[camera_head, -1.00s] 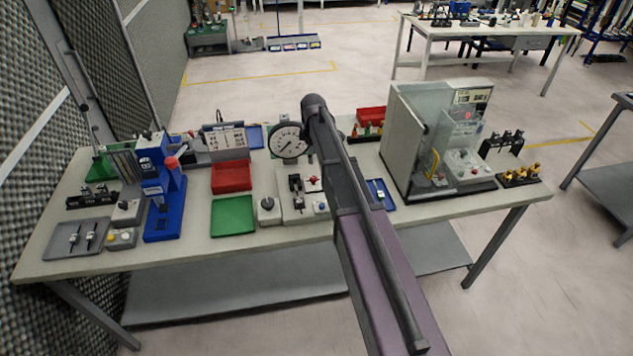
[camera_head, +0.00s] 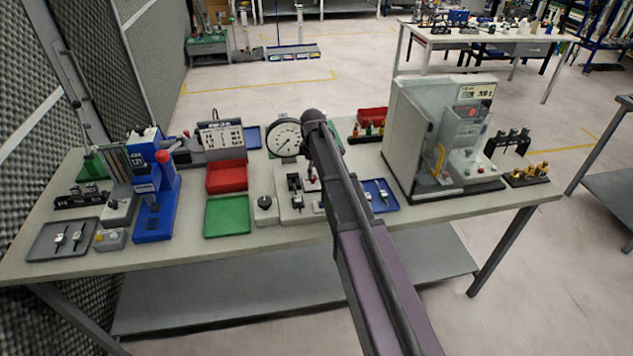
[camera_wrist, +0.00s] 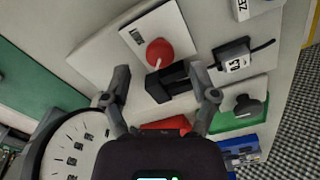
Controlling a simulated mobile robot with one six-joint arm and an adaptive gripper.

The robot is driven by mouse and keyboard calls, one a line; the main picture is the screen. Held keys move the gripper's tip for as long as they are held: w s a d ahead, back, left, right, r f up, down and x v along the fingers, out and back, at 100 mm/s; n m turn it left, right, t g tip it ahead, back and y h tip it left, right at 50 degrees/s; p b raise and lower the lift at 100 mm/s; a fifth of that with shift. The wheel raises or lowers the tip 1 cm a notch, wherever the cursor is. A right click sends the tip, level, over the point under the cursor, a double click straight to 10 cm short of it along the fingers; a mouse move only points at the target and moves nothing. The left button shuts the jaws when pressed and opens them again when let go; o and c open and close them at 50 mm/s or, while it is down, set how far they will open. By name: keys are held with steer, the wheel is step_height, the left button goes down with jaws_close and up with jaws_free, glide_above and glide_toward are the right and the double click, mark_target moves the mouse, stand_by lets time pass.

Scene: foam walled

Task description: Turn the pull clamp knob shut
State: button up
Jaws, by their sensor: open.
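A pale fixture plate (camera_head: 286,212) on the bench carries dark clamp parts (camera_head: 294,187). In the wrist view, a round red knob (camera_wrist: 159,52) with a light pin stands on a white block (camera_wrist: 143,34). A black block (camera_wrist: 166,84) lies just beside the red knob. I cannot tell for certain which part is the pull clamp knob. My gripper (camera_wrist: 160,72) is open above the fixture, its fingers on either side of the black block and red knob. Nothing is visibly held. In the head view, my arm hides the gripper and part of the fixture.
A dial gauge (camera_head: 285,138) stands close behind the fixture. A grey knob on a small box (camera_head: 265,209), a green tray (camera_head: 227,216) and a red bin (camera_head: 226,175) are left.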

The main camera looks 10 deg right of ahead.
mark_target(313, 180)
steer(key=shift+f+b, duration=1.4)
steer(key=shift+f, duration=0.3)
